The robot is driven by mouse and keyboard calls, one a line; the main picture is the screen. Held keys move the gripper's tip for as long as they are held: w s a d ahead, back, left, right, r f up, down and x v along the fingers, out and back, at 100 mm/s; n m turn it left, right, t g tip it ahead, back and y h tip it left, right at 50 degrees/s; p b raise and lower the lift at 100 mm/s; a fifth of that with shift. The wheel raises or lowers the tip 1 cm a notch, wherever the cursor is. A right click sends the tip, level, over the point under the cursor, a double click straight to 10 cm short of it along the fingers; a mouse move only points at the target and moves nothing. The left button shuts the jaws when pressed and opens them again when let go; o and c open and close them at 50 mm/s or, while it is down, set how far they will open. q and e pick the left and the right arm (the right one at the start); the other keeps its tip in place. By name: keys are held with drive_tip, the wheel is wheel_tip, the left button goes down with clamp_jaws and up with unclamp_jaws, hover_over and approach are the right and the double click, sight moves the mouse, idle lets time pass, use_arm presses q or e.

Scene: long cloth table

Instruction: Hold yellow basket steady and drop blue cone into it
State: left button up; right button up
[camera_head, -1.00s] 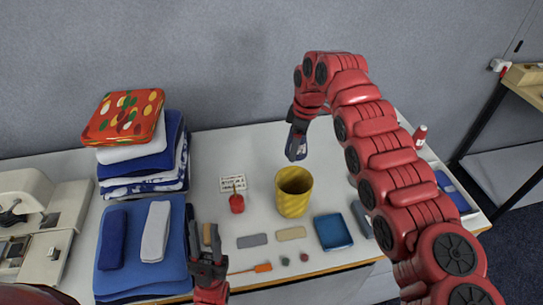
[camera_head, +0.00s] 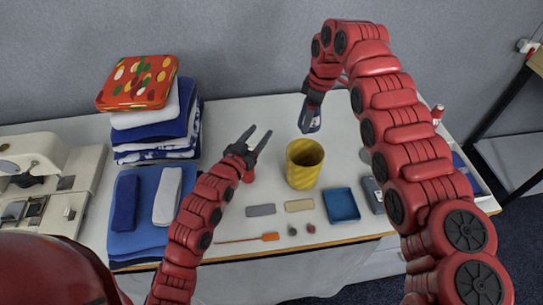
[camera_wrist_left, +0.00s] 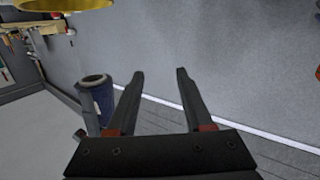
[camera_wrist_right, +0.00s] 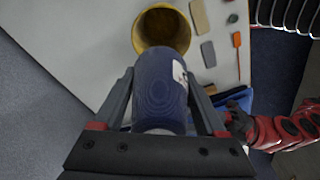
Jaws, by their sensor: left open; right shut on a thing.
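The yellow basket (camera_head: 304,172) stands upright and open on the table. It also shows in the right wrist view (camera_wrist_right: 140,35), and its edge is at the top of the left wrist view (camera_wrist_left: 62,4). My right gripper (camera_head: 309,112) is shut on the blue cone (camera_wrist_right: 160,92) behind the basket in the head view. The cone (camera_head: 312,124) is partly hidden by the fingers there. A blue cylinder, apparently the same cone, shows in the left wrist view (camera_wrist_left: 98,98). My left gripper (camera_head: 262,131) is open and empty, left of the basket and apart from it.
A blue tray (camera_head: 342,205), grey block (camera_head: 261,210) and tan block (camera_head: 299,205) lie in front of the basket. An orange-handled screwdriver (camera_head: 268,237) lies near the front edge. Folded cloths (camera_head: 150,143) are stacked at left beside a sewing machine (camera_head: 35,155).

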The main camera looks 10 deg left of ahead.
sight(294, 145)
use_arm(q)
drive_tip(key=s+d+f+m+g+h, duration=0.1)
drive_tip(key=s+d+f+m+g, duration=0.2)
drive_tip(key=d+f+g, duration=0.2)
drive_tip(key=x, duration=1)
drive_tip(key=shift+w+f, duration=0.1)
drive_tip(key=shift+w, duration=0.15)
drive_tip(key=shift+w+d+f, duration=0.25)
drive_tip(key=shift+w+f, duration=0.1)
drive_tip(key=shift+w, duration=0.1)
drive_tip(key=shift+c, duration=0.2)
clamp_jaws()
